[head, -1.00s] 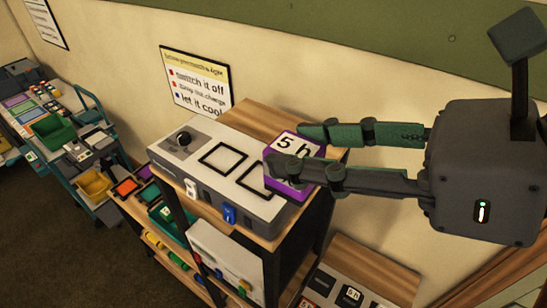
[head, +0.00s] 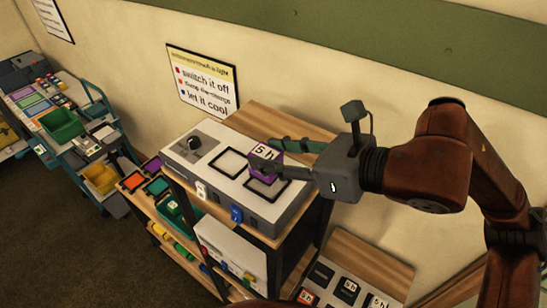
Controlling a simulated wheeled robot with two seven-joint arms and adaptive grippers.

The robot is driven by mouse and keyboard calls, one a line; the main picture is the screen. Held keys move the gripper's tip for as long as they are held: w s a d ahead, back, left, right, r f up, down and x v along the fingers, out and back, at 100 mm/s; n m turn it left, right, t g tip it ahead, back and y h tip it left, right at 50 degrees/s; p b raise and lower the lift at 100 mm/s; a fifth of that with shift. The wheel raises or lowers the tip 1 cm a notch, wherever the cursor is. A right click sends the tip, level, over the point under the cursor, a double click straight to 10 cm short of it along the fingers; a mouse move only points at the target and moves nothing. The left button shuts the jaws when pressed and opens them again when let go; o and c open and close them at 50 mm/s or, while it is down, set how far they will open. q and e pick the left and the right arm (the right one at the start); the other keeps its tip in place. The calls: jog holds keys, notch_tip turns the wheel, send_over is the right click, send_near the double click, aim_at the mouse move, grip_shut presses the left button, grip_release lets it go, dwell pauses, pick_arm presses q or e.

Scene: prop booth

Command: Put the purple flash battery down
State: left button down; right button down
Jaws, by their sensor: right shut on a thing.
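The purple flash battery (head: 264,162) is a small purple block with a white top marked "5 h". My right gripper (head: 270,156) is shut on it, with one finger on the near side and one on the far side. The battery is over the right-hand black outlined square of the grey charger box (head: 210,187). I cannot tell whether its underside touches the box. The left-hand outlined square (head: 229,162) is empty. My left gripper is not in view.
The box stands on a wooden-topped shelf unit (head: 293,134) against the wall. Coloured trays (head: 134,181) lie at its left. A lower shelf at right holds more "5 h" blocks (head: 348,288). A teal cart (head: 121,146) with bins stands at far left.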

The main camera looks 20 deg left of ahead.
notch_tip(320, 180, down, 2)
jog(key=shift+s+d, duration=0.1)
jog(key=shift+s, duration=0.05)
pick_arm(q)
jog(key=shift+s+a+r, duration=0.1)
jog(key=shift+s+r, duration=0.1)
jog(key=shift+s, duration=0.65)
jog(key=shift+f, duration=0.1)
pick_arm(e)
jog(key=shift+f, duration=0.15)
jog(key=shift+f, duration=0.1)
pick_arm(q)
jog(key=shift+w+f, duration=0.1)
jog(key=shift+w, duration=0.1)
pick_arm(e)
jog(key=c, duration=1.3)
grip_release()
